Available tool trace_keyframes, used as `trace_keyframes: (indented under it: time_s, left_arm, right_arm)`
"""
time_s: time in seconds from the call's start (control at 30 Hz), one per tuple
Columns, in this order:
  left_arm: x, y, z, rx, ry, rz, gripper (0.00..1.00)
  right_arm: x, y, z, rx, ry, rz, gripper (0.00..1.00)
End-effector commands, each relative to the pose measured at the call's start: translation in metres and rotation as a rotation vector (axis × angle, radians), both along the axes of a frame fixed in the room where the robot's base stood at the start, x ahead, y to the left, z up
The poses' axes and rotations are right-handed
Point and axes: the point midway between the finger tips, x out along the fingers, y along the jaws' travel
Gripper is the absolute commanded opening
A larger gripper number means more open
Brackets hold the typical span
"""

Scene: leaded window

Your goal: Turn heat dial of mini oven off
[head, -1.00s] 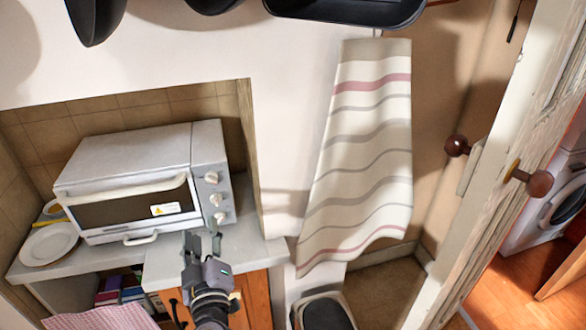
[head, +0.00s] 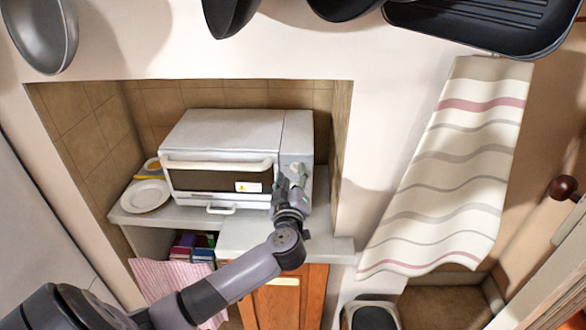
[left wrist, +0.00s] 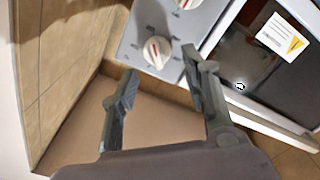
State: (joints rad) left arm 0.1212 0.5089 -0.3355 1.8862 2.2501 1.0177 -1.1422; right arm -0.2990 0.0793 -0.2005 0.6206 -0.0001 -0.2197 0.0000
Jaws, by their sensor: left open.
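The mini oven (head: 235,125) stands on a counter in a tiled niche, its door closed. Its control panel is on the right of its front; my left gripper partly covers the panel's dials in the head view. The left wrist view looks upside down and shows a white dial (left wrist: 157,52) with a red mark and part of a second dial (left wrist: 188,3). I cannot read which is the heat dial. My left gripper (head: 289,180) is open in front of the panel, fingers either side of the nearer dial in the picture, apparently not touching it. My right gripper is not in view.
A plate (head: 146,196) lies on the counter (head: 240,238) left of the oven. Dark pans (head: 480,22) hang above, and a striped towel (head: 450,170) hangs at the right. A wooden cupboard door (head: 285,300) is below the counter.

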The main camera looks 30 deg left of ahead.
Motion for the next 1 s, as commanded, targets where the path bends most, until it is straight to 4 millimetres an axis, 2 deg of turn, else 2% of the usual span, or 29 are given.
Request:
trace_keyframes:
  time_s: [0.2,0.53,1.0]
  left_arm:
    - [0.019,0.011,0.001,0.001,-0.001,0.000,0.43]
    - [0.021,0.013,0.000,0.000,-0.001,-0.001,0.43]
    - [0.021,0.012,0.000,0.000,-0.001,-0.001,0.11]
  right_arm:
    - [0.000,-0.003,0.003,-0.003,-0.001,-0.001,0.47]
    - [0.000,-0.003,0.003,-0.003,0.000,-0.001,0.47]
    - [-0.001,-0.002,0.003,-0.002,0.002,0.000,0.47]
